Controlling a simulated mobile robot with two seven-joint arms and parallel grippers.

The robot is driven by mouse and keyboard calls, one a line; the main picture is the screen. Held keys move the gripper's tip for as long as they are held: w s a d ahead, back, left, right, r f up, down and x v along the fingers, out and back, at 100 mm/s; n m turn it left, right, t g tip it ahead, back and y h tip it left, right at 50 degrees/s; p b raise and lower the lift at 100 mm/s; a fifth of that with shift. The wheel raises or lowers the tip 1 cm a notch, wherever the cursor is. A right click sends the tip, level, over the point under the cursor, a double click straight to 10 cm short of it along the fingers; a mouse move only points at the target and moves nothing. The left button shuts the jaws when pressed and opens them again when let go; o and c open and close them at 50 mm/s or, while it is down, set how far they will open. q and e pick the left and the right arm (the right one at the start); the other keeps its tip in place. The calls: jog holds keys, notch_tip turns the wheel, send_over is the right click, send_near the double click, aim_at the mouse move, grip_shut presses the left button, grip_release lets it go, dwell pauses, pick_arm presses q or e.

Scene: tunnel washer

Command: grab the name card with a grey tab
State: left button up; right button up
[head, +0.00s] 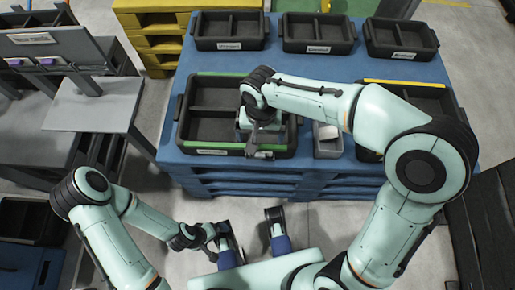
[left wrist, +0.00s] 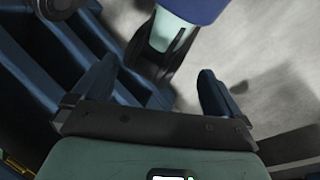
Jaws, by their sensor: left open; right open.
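I cannot make out a name card with a grey tab in either view. A small grey bin (head: 328,151) stands on the blue pallet, with something pale inside that I cannot identify. My right gripper (head: 252,150) is over the right part of the green-edged black tray (head: 186,128), left of the grey bin. My left gripper (head: 219,238) is low in front of the pallet, away from the trays. In the left wrist view its two blue fingers (left wrist: 155,92) are spread apart with nothing between them.
The blue pallet (head: 300,68) carries several black divided trays; three (head: 230,45) stand along its back. A yellow-edged tray (head: 428,88) is at the right, partly behind my arm. A grey table (head: 92,106) stands left. Bare floor lies between table and pallet.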

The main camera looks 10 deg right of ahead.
jog(key=b, duration=0.1)
send_over(260, 155)
notch_tip(260, 155, down, 6)
jog(key=shift+s+d+f, duration=0.1)
jog(key=shift+s+f, duration=0.05)
jog(key=shift+f, duration=0.1)
jog(key=shift+f+b, duration=1.1)
jog(key=shift+f, duration=1.9)
pick_arm(q)
jog(key=w+a+f+t, duration=0.1)
jog(key=w+a+f, duration=0.1)
jog(key=w+f, duration=0.2)
jog(key=shift+w+a+t+y, duration=0.2)
jog(key=shift+w+t+y, duration=0.2)
jog(key=shift+w, duration=0.15)
pick_arm(e)
jog(key=c, duration=0.8)
